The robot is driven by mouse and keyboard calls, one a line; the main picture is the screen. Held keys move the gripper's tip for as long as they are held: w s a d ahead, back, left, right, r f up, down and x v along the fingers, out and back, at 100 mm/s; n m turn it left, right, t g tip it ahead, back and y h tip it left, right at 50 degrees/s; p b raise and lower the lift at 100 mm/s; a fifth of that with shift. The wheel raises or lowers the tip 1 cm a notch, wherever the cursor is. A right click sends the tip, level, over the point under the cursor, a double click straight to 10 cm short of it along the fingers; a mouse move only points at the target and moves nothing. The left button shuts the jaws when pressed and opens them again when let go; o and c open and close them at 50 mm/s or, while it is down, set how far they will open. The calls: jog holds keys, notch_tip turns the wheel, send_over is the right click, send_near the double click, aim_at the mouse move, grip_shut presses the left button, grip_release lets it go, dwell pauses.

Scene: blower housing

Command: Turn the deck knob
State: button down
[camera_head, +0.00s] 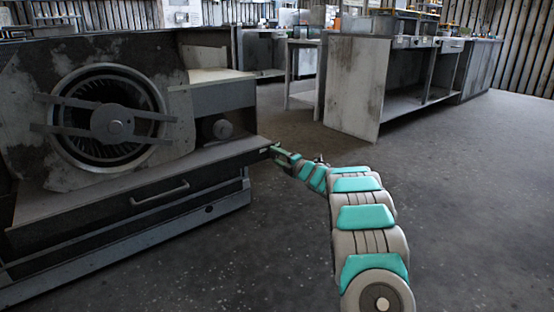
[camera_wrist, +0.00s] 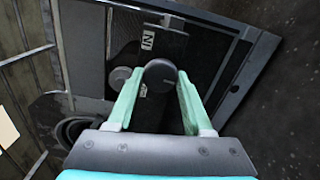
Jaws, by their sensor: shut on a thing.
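In the wrist view, a dark round knob (camera_wrist: 160,71), which I take as the deck knob, sits between the two green fingertips. My gripper (camera_wrist: 161,82) is shut on it, one finger on each side. In the head view, my gripper (camera_head: 274,152) reaches the right end of the housing's deck (camera_head: 100,190); the held knob cannot be made out there. A second, grey knob (camera_head: 222,129) stands on the dark panel behind the deck, apart from my gripper. It also shows in the wrist view (camera_wrist: 121,74), left of the held knob.
The blower housing (camera_head: 40,145) has a round fan opening (camera_head: 107,115) crossed by bars. A drawer handle (camera_head: 160,193) sticks out below the deck. A worn workbench (camera_head: 355,90) stands at the back right. The floor (camera_head: 470,190) to the right is clear.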

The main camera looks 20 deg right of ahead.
jog(key=shift+f+n, duration=0.15)
jog(key=shift+n, duration=0.85)
jog(key=shift+a, duration=0.1)
jog(key=shift+c, duration=1.5)
grip_release()
jog(key=v, duration=0.7)
jog(key=shift+s+p, duration=0.3)
jog(key=shift+s, duration=0.05)
